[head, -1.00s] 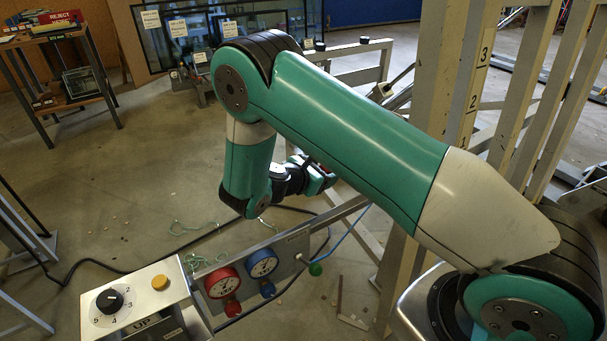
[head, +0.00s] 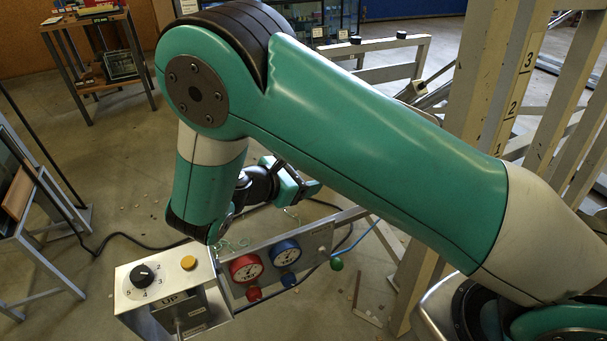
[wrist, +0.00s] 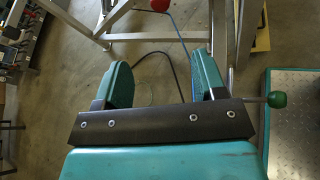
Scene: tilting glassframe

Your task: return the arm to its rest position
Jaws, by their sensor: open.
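My arm is folded with its elbow raised in the head view. My gripper (head: 300,187) shows past the forearm, above and behind the control panel, partly hidden by the arm. In the wrist view my gripper (wrist: 163,85) has its two green fingers spread apart. Nothing is between them except bare floor and a dark cable farther below.
A control box (head: 160,285) with a black knob and yellow button stands at the lower left. A red gauge (head: 246,268) and a blue gauge (head: 286,252) sit beside it. A green-knobbed lever (wrist: 276,99) is right of my gripper. A grey frame post (head: 480,110) rises at right.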

